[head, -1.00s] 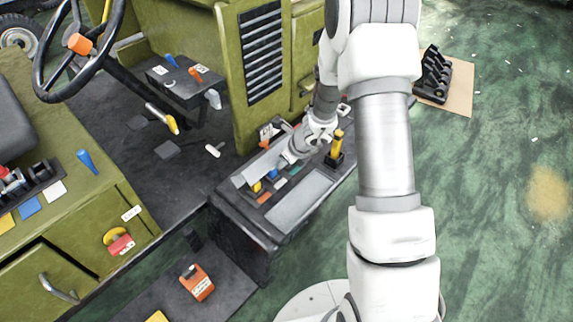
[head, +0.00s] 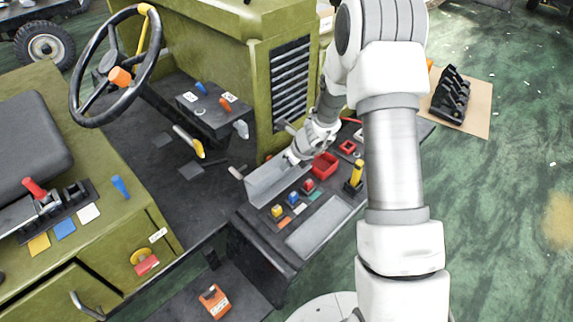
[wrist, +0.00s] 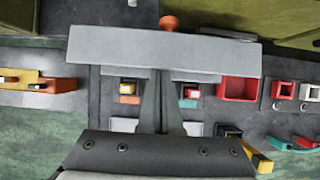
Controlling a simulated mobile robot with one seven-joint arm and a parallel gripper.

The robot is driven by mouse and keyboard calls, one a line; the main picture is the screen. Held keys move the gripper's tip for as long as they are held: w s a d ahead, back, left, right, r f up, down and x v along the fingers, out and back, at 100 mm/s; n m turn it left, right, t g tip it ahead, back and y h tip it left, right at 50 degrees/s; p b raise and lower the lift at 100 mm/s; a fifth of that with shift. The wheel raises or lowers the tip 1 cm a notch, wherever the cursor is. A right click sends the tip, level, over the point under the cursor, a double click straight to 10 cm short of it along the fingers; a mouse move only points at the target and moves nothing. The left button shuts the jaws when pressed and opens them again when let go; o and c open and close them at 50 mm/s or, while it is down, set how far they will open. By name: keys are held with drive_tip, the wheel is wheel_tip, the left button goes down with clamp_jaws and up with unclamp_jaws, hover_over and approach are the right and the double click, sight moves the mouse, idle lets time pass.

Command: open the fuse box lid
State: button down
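A light grey metal lid (head: 272,182), which I take for the fuse box lid, stands tilted up on the dark console in the head view. In the wrist view the lid (wrist: 165,48) crosses the upper middle as a wide plate. My gripper (wrist: 161,75) is below the lid's near edge, its two dark fingers close together. The fingertips meet or pass under that edge; contact is unclear. In the head view my gripper (head: 295,158) is at the lid's far right end, partly hidden by my arm.
The console carries a yellow button (head: 277,211), a red button (head: 308,185), a red open box (head: 325,165) and a yellow-handled lever (head: 355,172). A grey flat panel (head: 318,228) lies at the front. An orange knob (wrist: 169,22) shows behind the lid.

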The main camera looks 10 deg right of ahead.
drive_tip(key=shift+w+a+r, duration=0.5)
drive_tip(key=shift+w+a, duration=0.1)
drive_tip(key=shift+a+r, duration=0.1)
drive_tip(key=shift+r, duration=0.45)
drive_tip(key=s+d+r+n+p, duration=0.1)
drive_tip(key=s+d+r+n, duration=0.3)
drive_tip(key=r, duration=0.6)
drive_tip(key=s+a+r+n+p, duration=0.1)
drive_tip(key=s+r+n, duration=0.1)
drive_tip(key=s+r, duration=0.6)
drive_tip(key=s+r+n+h+b, duration=0.1)
drive_tip(key=s+r+n, duration=0.2)
drive_tip(key=s+n, duration=0.3)
drive_tip(key=s+d+r+n+h+b, duration=0.1)
drive_tip(key=s+r+n+b, duration=0.1)
drive_tip(key=s+n, duration=0.4)
drive_tip(key=s+d+r+n+t+h+b, duration=0.1)
drive_tip(key=s+r+n, duration=0.3)
drive_tip(key=n, duration=0.6)
drive_tip(key=s, duration=0.2)
drive_tip(key=shift+s+r+n, duration=0.3)
drive_tip(key=shift+r+n, duration=0.05)
drive_tip(key=shift+n, duration=0.05)
